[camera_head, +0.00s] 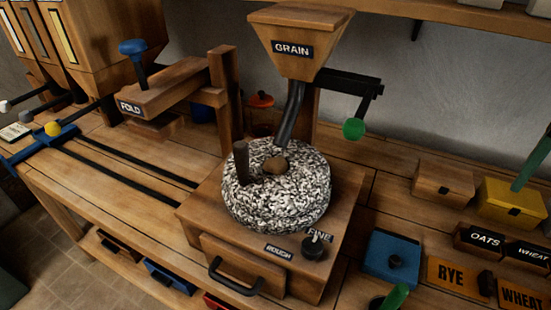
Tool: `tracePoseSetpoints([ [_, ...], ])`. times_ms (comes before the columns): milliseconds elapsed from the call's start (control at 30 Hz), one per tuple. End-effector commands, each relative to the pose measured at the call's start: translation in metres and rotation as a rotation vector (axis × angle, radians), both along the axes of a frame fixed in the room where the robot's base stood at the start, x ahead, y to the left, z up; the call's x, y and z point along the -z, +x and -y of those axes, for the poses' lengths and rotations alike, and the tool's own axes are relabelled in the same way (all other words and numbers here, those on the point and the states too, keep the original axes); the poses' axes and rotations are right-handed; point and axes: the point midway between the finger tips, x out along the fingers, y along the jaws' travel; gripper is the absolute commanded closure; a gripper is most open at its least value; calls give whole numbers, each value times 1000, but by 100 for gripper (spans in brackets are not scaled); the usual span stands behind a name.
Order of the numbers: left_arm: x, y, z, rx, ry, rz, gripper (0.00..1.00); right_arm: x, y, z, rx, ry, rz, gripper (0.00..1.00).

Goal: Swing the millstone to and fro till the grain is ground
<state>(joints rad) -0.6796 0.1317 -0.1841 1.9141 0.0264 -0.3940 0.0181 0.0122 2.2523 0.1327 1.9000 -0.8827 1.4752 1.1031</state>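The millstone (305,200) is a speckled black-and-white round stone lying on a wooden mill box (190,215). A dark upright handle (241,162) stands on its left side. Something brown (275,166) shows in its central eye; I cannot tell if it is grain. A wooden hopper (300,38) labelled GRAIN stands above, and its dark spout (291,115) slants down towards the eye. A dark knob (315,247) sits between ROUGH and FINE labels. A drawer (242,264) with a black handle is at the box's front. Neither of my grippers is in view.
A wooden press arm (175,85) labelled FOLD stands left of the stone. Dark rails (125,165) run along the bench. A black crank with a green knob (353,129) juts out right of the hopper. A blue box (393,258) and labelled grain boxes (460,275) stand at right.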

Motion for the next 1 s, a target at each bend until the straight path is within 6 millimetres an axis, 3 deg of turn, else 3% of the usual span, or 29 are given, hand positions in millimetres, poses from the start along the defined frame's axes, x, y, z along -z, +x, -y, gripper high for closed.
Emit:
tracePoseSetpoints([
  [267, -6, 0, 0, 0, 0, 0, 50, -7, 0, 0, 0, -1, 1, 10],
  [1000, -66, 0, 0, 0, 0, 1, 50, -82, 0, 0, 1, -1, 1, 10],
])
